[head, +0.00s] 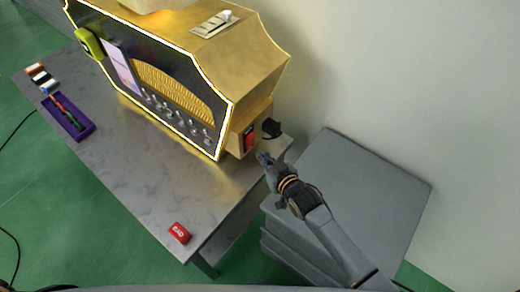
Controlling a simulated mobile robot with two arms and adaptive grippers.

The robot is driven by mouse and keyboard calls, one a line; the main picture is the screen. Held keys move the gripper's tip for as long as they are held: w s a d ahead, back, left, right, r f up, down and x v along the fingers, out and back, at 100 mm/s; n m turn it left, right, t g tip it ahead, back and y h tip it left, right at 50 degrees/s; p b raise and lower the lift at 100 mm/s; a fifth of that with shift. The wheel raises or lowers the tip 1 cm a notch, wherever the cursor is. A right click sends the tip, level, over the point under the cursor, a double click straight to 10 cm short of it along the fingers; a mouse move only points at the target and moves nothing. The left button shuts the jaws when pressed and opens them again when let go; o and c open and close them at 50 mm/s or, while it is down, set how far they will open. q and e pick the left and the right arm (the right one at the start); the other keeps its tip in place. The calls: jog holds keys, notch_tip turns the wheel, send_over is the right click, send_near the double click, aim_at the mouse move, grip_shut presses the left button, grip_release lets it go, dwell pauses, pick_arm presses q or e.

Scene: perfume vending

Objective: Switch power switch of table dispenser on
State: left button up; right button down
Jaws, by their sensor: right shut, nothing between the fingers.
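The gold table dispenser (215,72) with a lit black front stands on the grey table (140,180). The red power switch (249,138) is on its right side, low near the bottom. I cannot tell whether the switch is on or off. My right gripper (263,157) is shut and empty. In the picture its tip is just below and right of the switch, with a small gap showing between them. A black plug-like part (271,128) sits beside the switch. My left gripper is not in view.
A red box (179,233) lies near the table's front corner. A purple tray (68,117) with slim items and several small blocks (42,77) are at the left. A grey cabinet (365,180) stands right of the table, under my right arm. The wall is close behind.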

jog(key=p+v, duration=0.3)
jog(key=v, duration=0.1)
jog(key=shift+s+d, duration=0.1)
dwell(0.7)
